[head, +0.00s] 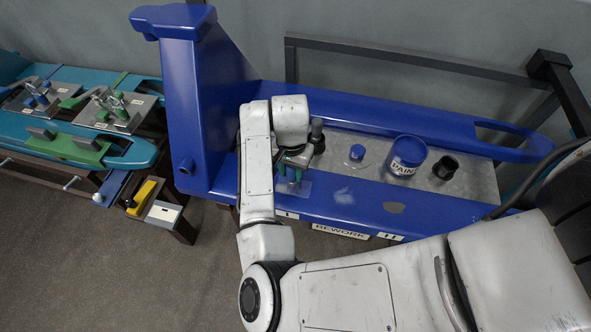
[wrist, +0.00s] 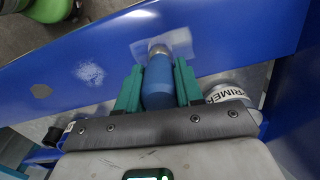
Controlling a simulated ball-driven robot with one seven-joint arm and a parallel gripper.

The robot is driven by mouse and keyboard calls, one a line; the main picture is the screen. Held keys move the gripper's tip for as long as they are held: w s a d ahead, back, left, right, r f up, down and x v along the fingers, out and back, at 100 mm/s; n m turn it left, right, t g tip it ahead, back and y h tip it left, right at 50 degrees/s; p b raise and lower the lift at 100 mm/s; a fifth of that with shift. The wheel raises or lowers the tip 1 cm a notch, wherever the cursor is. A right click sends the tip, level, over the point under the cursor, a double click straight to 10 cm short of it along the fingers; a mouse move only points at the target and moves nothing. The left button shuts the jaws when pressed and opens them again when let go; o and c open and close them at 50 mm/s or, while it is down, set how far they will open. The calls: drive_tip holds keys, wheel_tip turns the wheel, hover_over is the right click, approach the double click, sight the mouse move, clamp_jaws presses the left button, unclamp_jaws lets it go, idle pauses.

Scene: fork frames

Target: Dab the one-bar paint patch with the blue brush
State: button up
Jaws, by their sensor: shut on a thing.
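My gripper (wrist: 158,82) has green fingers shut on the blue brush (wrist: 158,85). The brush points away from the wrist, and its metal collar end lies over a pale translucent patch (wrist: 200,42) on the blue beam. I cannot tell whether the bristles touch it; they are hidden. In the head view my gripper (head: 293,172) is over this pale patch (head: 304,189), at the beam's left part. A one-bar label (head: 287,214) is on the beam's front edge just below it. The brush is mostly hidden there by my gripper.
A whitish speckled patch (head: 343,195) and a grey patch (head: 393,208) lie further right; a two-bar label (head: 390,237) is below the grey one. A blue paint can (head: 407,156), a black cup (head: 445,167) and a primer container (wrist: 230,92) stand close behind the beam.

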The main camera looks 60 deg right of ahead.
drive_tip(key=shift+f+b, duration=0.35)
drive_tip(key=shift+f, duration=0.25)
idle(0.5)
drive_tip(key=shift+w, duration=0.15)
drive_tip(key=shift+w+a+r, duration=0.1)
drive_tip(key=shift+w+a, duration=0.1)
drive_tip(key=shift+w, duration=0.1)
drive_tip(key=shift+s, duration=0.1)
drive_tip(key=shift+s+d+p, duration=0.35)
drive_tip(key=shift+s+p, duration=0.2)
drive_tip(key=shift+s, duration=0.25)
drive_tip(key=shift+w, duration=0.1)
drive_tip(key=shift+w+a, duration=0.3)
drive_tip(key=shift+w, duration=0.5)
drive_tip(key=shift+f, duration=0.2)
